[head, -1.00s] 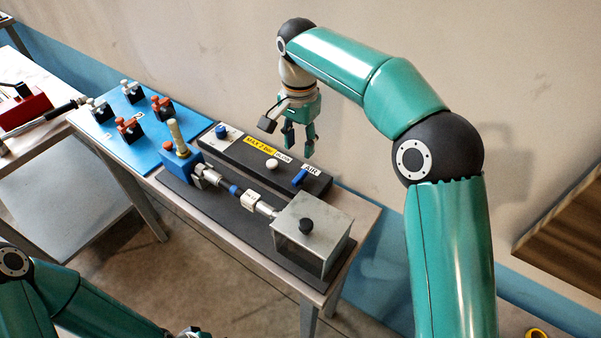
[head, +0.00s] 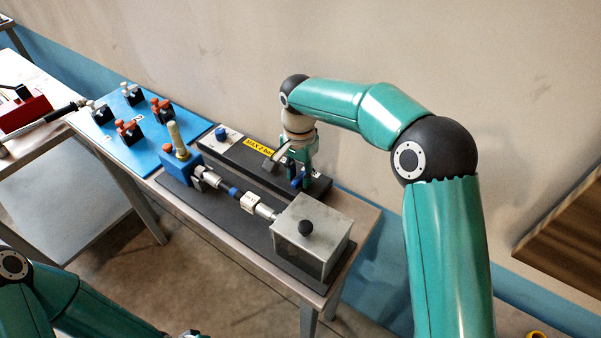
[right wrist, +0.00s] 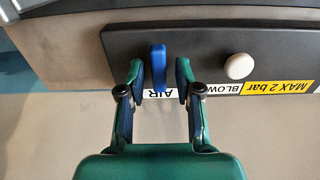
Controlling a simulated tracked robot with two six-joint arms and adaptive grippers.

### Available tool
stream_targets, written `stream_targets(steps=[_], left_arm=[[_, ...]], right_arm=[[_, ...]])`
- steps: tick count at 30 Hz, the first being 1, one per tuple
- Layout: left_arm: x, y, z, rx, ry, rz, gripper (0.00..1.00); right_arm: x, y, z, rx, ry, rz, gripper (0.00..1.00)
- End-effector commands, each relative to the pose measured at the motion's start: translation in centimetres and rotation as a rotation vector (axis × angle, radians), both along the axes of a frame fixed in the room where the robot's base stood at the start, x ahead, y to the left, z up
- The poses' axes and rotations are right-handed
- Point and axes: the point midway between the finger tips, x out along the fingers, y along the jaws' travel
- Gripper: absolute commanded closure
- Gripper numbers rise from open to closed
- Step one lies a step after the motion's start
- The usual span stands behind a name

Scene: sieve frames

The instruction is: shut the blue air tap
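The blue air tap (right wrist: 158,68) is a small blue lever on a black panel (right wrist: 205,45), beside a white label reading AIR (right wrist: 160,94). In the right wrist view my right gripper (right wrist: 160,80) is open, with one finger on each side of the lever and a gap on both sides. In the head view the right gripper (head: 297,180) is low over the right end of the panel, and the tap (head: 297,181) shows partly between its fingers. Of my left arm only links show at the lower left; its fingers cannot be made out.
A white knob (right wrist: 239,66) sits beside the tap on the panel, near BLOW and yellow MAX 2 bar labels. In front stand a metal box (head: 313,235) with a black knob and a blue block (head: 180,165) joined by a pipe. A blue board (head: 125,140) with several clamps lies left.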

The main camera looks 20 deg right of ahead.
Motion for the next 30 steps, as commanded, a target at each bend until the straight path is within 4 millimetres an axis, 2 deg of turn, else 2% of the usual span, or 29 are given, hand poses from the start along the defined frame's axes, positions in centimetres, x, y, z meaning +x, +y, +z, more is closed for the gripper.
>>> stream_targets(steps=[1, 5, 20, 30], left_arm=[[0.0, 0.0, 0.0, 0.0, 0.0, 0.0, 0.6], [0.0, 0.0, 0.0, 0.0, 0.0, 0.0, 0.6], [0.0, 0.0, 0.21, 0.0, 0.0, 0.0, 0.6], [0.01, 0.0, 0.85, 0.0, 0.0, 0.0, 0.6]], right_arm=[[0.0, 0.01, 0.01, 0.0, 0.0, 0.0, 0.79], [0.01, 0.02, 0.02, 0.0, 0.0, 0.0, 1.0], [0.11, 0.05, 0.14, 0.0, -0.004, 0.062, 1.0], [0.17, 0.12, 0.22, -0.001, -0.006, 0.294, 1.0]])
